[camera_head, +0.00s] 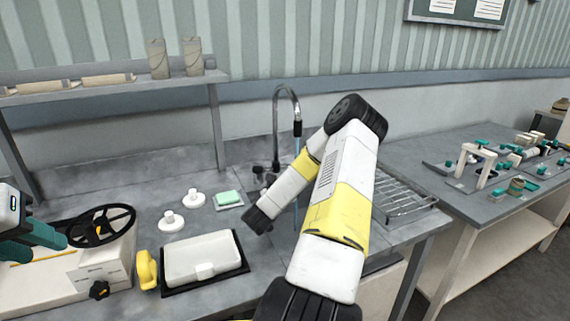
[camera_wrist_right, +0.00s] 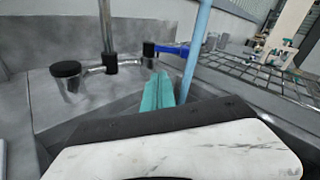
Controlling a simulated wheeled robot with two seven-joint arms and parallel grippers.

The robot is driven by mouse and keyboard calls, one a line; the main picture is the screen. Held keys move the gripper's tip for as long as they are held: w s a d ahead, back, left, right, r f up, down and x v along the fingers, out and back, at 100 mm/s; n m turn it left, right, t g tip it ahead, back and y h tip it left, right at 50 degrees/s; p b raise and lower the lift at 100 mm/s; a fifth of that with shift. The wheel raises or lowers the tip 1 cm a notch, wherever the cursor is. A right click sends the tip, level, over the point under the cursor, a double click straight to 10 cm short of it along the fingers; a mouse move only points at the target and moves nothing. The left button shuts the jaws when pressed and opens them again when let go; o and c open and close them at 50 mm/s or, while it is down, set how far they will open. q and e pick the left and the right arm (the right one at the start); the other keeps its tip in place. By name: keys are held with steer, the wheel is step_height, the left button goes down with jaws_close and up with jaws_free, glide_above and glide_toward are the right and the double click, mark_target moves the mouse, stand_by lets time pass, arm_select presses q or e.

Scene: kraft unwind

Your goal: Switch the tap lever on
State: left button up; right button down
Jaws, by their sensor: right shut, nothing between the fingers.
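The tap (camera_head: 285,110) stands at the back of the counter, with a curved metal spout, and its post (camera_wrist_right: 107,30) shows in the right wrist view. Its blue lever (camera_wrist_right: 174,50) sticks out to the right from a black cap. A light-blue vertical column (camera_wrist_right: 196,50) hangs below the spout; it looks like water. My right gripper (camera_wrist_right: 159,76) is shut and empty, its teal fingertips just in front of and below the lever; I cannot tell if they touch it. In the head view my right arm hides it. My left gripper (camera_head: 60,238) is at the far left; its opening is unclear.
A black knob (camera_wrist_right: 66,70) stands left of the tap post. A wire drying rack (camera_head: 405,195) lies right of the sink. A green sponge (camera_head: 229,197), white knobbed discs (camera_head: 171,222), a white case (camera_head: 203,257) and a black handwheel (camera_head: 100,226) occupy the left counter.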

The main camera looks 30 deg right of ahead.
steer(key=w+d+r+m+h, duration=0.1)
steer(key=w+d+m, duration=0.3)
steer(key=d, duration=0.6)
steer(key=shift+w+m, duration=0.35)
steer(key=shift+m, duration=0.05)
steer(key=shift+d, duration=0.15)
stand_by(0.4)
steer(key=d+n+t+y, duration=0.2)
steer(key=n+t, duration=0.1)
steer(key=shift+w+d+y, duration=0.1)
steer(key=shift+w+y, duration=0.1)
steer(key=shift+y, duration=0.1)
